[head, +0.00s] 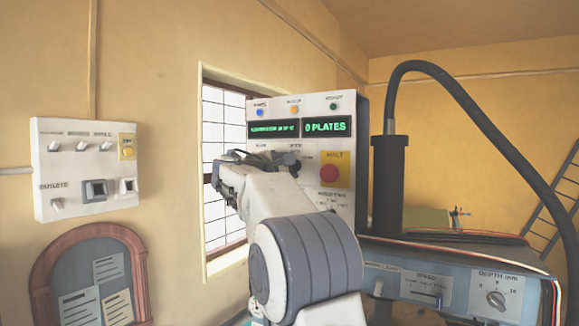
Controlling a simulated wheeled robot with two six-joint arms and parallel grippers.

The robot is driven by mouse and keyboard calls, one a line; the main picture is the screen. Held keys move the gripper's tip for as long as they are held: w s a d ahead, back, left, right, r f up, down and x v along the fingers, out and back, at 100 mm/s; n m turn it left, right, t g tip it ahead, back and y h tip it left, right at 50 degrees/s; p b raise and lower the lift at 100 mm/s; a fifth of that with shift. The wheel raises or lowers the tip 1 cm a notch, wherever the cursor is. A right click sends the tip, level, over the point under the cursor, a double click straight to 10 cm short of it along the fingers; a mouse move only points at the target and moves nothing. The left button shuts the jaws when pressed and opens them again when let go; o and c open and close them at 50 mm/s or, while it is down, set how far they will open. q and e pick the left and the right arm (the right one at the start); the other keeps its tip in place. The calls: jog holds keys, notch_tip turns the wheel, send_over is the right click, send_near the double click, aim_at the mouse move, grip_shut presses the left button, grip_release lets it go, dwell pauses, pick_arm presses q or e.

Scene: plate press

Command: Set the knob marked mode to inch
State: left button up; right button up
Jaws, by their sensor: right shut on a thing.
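A pale control panel (343,108) stands in the middle of the head view. It has small lamps on top, two green displays, one reading 0 PLATES, and a red HALT button (329,173) on a yellow plate. My right gripper (262,160) is at the panel's left part, below the displays. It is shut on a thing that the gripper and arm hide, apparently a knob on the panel. The mode knob cannot be made out, and its setting cannot be read. My left gripper is not in view.
A blue-grey console (455,287) with a speed slider and a DEPTH knob (496,299) is at the lower right. A thick dark hose (470,105) arches above it. A switch box (85,170) and notice board (92,275) are on the left wall.

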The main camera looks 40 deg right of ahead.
jog(key=shift+w+a+n+p, duration=0.1)
jog(key=shift+n+p, duration=1.2)
jog(key=shift+n, duration=2.9)
jog(key=shift+f, duration=0.1)
jog(key=o, duration=1.4)
jog(key=shift+c, duration=0.2)
jog(key=shift+s+a+b, duration=0.25)
jog(key=shift+a+b, duration=0.1)
jog(key=shift+a, duration=0.05)
jog(key=b+v, duration=0.4)
jog(key=v, duration=0.5)
jog(key=shift+a, duration=0.25)
